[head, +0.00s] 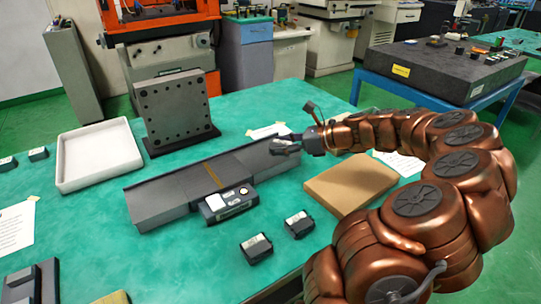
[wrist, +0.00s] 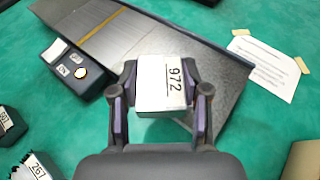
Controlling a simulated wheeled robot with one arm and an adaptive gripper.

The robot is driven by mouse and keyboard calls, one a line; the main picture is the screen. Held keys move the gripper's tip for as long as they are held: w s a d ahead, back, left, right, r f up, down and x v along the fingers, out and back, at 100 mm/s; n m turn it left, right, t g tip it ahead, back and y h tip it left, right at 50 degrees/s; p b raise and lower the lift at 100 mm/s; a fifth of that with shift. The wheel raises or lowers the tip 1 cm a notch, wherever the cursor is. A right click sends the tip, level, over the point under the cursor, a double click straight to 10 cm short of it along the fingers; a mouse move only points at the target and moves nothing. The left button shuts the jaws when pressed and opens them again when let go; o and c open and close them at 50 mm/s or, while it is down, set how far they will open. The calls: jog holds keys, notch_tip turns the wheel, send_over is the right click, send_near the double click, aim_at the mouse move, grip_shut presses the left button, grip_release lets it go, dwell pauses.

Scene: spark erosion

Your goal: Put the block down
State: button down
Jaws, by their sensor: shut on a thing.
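My gripper (wrist: 160,100) is shut on a block (wrist: 162,72) with a white top labelled 972, held between its two fingers. In the head view my gripper (head: 291,143) is at the right end of a long grey plate (head: 160,200). In the wrist view the block is over the grey metal end of that plate (wrist: 222,88). I cannot tell whether the block touches it. My fingers hide the block's sides. Two other dark blocks with white labels, one (head: 256,248) and another (head: 298,223), sit on the green table in front of the plate.
A white tray (head: 62,165) stands at the left, beside an upright drilled plate (head: 178,108). A brown board (head: 350,185) lies at the right. Bare green table shows at the front (head: 170,265).

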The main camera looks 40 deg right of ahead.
aim_at(271, 145)
jog(key=s+d+r+n+g+y+b, duration=0.1)
jog(key=s+d, duration=0.4)
jog(key=s, duration=0.4)
jog(key=w+a, duration=0.1)
jog(key=w, duration=0.4)
jog(key=w+a, duration=0.1)
jog(key=w, duration=0.4)
jog(key=w+a+f, duration=0.1)
jog(key=w+a, duration=0.1)
jog(key=w, duration=0.3)
jog(key=shift+f, duration=1.85)
jog(key=c, duration=0.6)
grip_release()
jog(key=shift+o, duration=0.2)
